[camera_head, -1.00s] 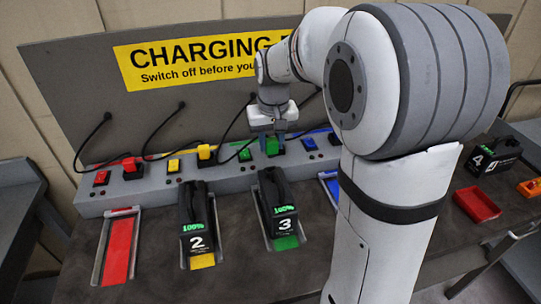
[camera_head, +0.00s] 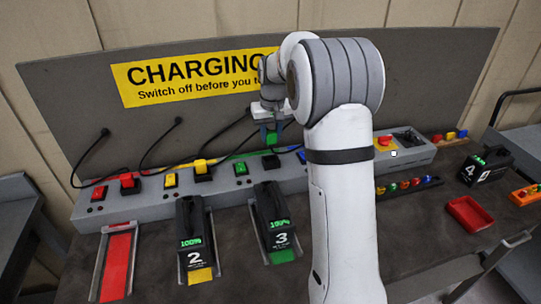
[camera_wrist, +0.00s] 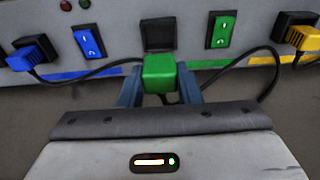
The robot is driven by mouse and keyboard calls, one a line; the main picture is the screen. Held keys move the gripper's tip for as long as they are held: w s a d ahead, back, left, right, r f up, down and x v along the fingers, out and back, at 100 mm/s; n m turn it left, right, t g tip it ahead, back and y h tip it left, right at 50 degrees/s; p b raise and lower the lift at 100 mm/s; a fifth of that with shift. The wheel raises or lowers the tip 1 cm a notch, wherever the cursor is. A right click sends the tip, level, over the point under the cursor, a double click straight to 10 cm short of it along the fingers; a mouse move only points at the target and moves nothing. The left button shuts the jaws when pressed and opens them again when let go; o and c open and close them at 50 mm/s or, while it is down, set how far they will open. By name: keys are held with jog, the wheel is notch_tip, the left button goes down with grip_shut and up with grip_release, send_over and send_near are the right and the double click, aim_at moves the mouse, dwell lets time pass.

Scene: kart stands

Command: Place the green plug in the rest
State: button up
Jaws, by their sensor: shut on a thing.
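My gripper (camera_head: 270,130) is shut on the green plug (camera_head: 271,138) above the grey charging rail. In the wrist view the plug (camera_wrist: 159,74) sits between the two blue-grey fingers, with a black lead below it. A black socket (camera_wrist: 158,34) shows behind the plug, its square dark face uncovered. The plug looks apart from it. The green switch (camera_wrist: 220,31) is beside the socket; it also shows in the head view (camera_head: 240,168). I cannot tell for sure which part is the rest; a dark recessed piece (camera_head: 407,138) lies at the rail's right end.
The yellow plug (camera_head: 203,168) and red plug (camera_head: 127,182) sit in their sockets. Pack 2 (camera_head: 193,230) and pack 3 (camera_head: 273,215) stand in bays; pack 4 (camera_head: 486,165) stands right. A red tray (camera_head: 470,215) and coloured knobs (camera_head: 412,184) lie right. My arm hides the rail's middle.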

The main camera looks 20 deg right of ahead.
aim_at(271, 147)
jog(key=shift+f+p, duration=0.35)
jog(key=shift+f, duration=3.1)
jog(key=shift+f, duration=0.25)
jog(key=o, duration=1)
jog(key=shift+r, duration=0.1)
